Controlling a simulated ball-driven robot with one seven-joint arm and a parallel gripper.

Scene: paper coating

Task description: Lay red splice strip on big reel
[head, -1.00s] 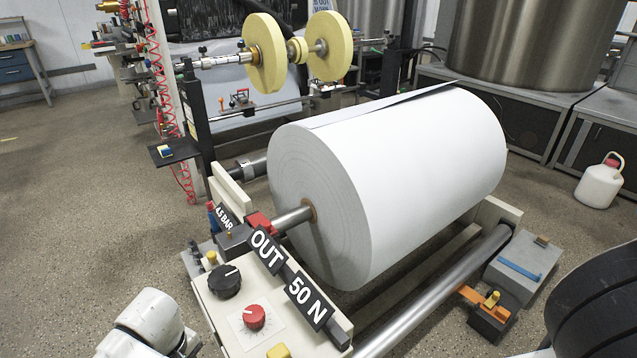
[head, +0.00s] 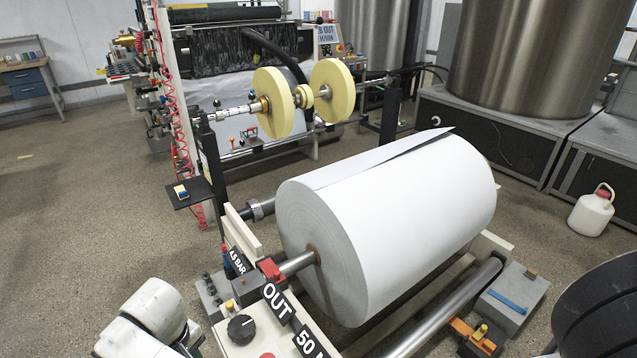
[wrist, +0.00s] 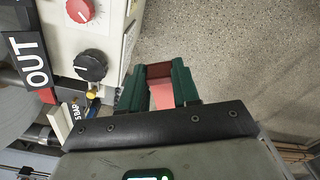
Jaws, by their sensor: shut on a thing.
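The big reel (head: 400,235) is a wide white paper roll on a shaft, in the middle of the head view. Its loose paper edge (head: 385,158) lifts slightly along the top. In the wrist view my gripper (wrist: 159,80) has dark green fingers shut on the red splice strip (wrist: 162,97). The strip shows as a pink-red piece with a darker red end between the fingers. The gripper is beside the control panel (wrist: 105,25), above the floor and apart from the reel. In the head view the gripper and strip are out of sight.
The panel's black knob (head: 241,329) and OUT sign (head: 277,303) stand at the reel's near end. A steel roller (head: 450,305) runs along its front. Yellow discs (head: 274,104) on a shaft stand behind. A white jug (head: 592,212) is on the floor at right.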

